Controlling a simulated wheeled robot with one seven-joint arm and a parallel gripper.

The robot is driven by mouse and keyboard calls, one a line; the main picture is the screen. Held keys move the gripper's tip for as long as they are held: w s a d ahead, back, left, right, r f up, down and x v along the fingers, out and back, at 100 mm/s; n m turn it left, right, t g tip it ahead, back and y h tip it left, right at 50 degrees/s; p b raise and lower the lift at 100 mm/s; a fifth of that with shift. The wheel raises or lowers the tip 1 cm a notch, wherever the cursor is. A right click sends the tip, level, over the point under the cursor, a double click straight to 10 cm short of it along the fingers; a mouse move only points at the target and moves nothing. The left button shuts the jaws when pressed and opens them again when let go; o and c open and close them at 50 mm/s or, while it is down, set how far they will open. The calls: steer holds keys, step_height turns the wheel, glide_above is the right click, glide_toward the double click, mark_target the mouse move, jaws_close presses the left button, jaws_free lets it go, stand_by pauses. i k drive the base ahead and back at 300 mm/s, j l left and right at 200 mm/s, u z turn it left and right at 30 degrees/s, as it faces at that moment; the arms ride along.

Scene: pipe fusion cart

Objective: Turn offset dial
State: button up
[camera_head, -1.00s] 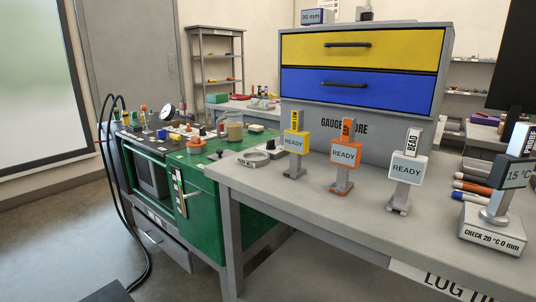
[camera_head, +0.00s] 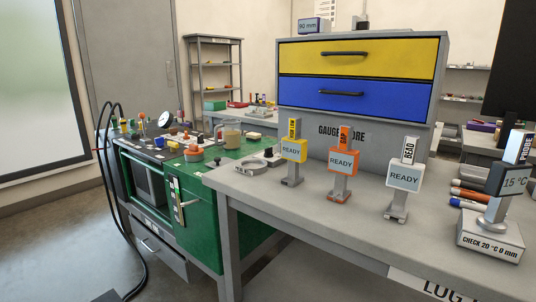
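No part that I can surely name as the offset dial shows. The green pipe fusion cart (camera_head: 236,221) stands at left, with a round white-faced gauge (camera_head: 165,119) and several small parts on top, too small to tell apart. A probe stand (camera_head: 490,239) at right is marked "CHECK 20 °C 0 mm" and carries a grey display (camera_head: 508,181) reading "15 °C". My gripper is not in view.
The grey bench (camera_head: 330,231) holds yellow (camera_head: 293,150), orange (camera_head: 342,162) and white (camera_head: 405,176) stands reading "READY". A cabinet with yellow and blue drawers (camera_head: 355,95) rises behind. Black hoses (camera_head: 105,190) hang at the cart's left. Open floor (camera_head: 50,250) lies at left.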

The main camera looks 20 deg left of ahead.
mark_target(268, 151)
steer(key=i+j+u, duration=0.15)
steer(key=j+u, duration=0.15)
steer(key=j, duration=0.2)
steer(key=i+j+u, duration=0.3)
steer(key=j, duration=0.15)
steer(key=i+j+u, duration=0.15)
steer(key=j+u, duration=0.2)
steer(key=i+j+u, duration=0.3)
steer(key=j, duration=0.15)
